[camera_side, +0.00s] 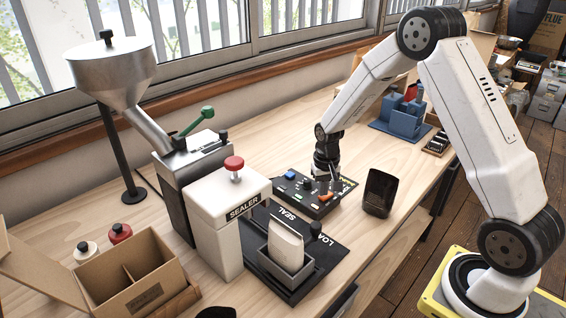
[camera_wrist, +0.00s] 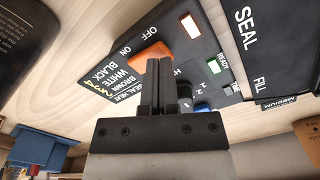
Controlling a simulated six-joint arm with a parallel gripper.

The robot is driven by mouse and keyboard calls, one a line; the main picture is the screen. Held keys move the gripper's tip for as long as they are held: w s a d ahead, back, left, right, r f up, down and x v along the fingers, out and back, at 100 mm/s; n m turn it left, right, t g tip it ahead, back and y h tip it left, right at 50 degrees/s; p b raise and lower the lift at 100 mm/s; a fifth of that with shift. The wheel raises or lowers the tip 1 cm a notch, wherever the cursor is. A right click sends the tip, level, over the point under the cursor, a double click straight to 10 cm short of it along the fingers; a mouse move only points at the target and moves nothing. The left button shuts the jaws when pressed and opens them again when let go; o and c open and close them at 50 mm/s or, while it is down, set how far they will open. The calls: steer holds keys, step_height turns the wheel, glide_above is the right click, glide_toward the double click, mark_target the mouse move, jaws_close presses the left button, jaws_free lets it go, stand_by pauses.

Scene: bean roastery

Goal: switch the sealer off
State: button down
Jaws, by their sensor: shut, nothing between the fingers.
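The sealer (camera_side: 212,205) is a white box with a red knob on top, left of centre in the side view. Its black control panel (camera_side: 300,203) lies on the bench to the right. An orange switch (camera_wrist: 150,52) sits between the words OFF and ON in the wrist view; which way it is set I cannot tell. It also shows in the side view (camera_side: 326,196). My gripper (camera_wrist: 158,64) is shut and empty, with its fingertips at the orange switch, covering part of it. Contact is unclear. In the side view my gripper (camera_side: 332,184) points down over the panel.
The panel also carries a dark knob (camera_wrist: 184,90), a blue button (camera_wrist: 203,107) and a green light (camera_wrist: 223,62). A pale pouch (camera_side: 286,245) stands in a tray before the sealer. A dark upright object (camera_side: 380,192) stands right of the panel. A blue fixture (camera_side: 400,122) is behind.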

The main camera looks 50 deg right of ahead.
steer(key=shift+f, duration=0.5)
stand_by(0.4)
steer(key=shift+r, duration=0.15)
steer(key=shift+r, duration=3.35)
steer(key=shift+a, duration=0.1)
steer(key=s+a+r+n+t, duration=0.2)
steer(key=s+a+n, duration=0.4)
steer(key=s+a, duration=0.5)
steer(key=shift+s+a+r+t, duration=0.35)
steer(key=shift+s+r, duration=0.4)
steer(key=shift+s, duration=0.85)
